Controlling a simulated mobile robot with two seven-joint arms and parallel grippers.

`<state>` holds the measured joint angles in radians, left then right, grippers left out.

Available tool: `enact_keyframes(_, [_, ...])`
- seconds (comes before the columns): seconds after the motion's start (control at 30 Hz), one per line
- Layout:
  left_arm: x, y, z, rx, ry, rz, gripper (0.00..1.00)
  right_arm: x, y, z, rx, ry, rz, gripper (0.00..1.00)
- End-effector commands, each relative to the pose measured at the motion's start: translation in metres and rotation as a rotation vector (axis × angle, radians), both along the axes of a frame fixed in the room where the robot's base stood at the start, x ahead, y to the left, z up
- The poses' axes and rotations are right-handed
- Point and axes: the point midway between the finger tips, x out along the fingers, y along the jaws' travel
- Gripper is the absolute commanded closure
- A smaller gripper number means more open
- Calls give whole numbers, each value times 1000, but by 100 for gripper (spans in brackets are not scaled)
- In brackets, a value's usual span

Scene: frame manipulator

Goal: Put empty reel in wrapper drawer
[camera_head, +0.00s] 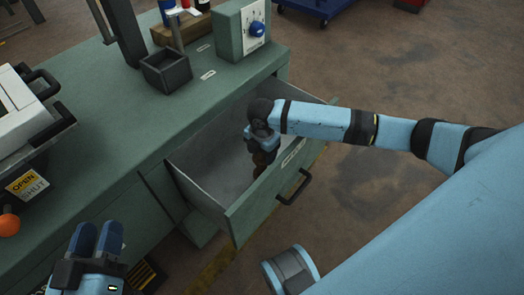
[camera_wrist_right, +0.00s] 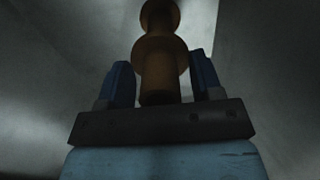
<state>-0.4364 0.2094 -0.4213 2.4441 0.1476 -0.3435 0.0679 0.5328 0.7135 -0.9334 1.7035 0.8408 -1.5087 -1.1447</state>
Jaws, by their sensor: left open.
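The brown empty reel (camera_wrist_right: 160,56) sits between the two blue fingers of my right gripper (camera_wrist_right: 161,82) in the right wrist view. I cannot tell if the reel touches the drawer floor. My left gripper (camera_head: 97,238) is open and empty at the lower left, beside the bench front.
The green bench (camera_head: 110,120) carries a dark open box (camera_head: 166,72), a control box with a blue knob (camera_head: 240,30) and a white machine (camera_head: 25,110). The drawer's front has a black handle (camera_head: 295,187). The drawer walls stand close around the right gripper.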

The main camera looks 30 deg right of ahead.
Motion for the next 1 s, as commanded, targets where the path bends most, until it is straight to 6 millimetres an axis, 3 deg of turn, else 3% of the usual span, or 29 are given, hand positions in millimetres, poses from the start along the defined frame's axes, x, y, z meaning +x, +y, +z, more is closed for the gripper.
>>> enact_keyframes(0.27, [0, 0, -2, 0, 1, 0, 57, 0, 0, 2, -1, -1, 0, 41])
enact_keyframes(0.77, [-4, 4, 51, -68, -138, 44, 57, 0, 0, 97, -1, -1, 1, 41])
enact_keyframes(1.0, [-1, 9, 34, -19, -71, 61, 57, 1, 0, 121, 0, 0, -1, 41])
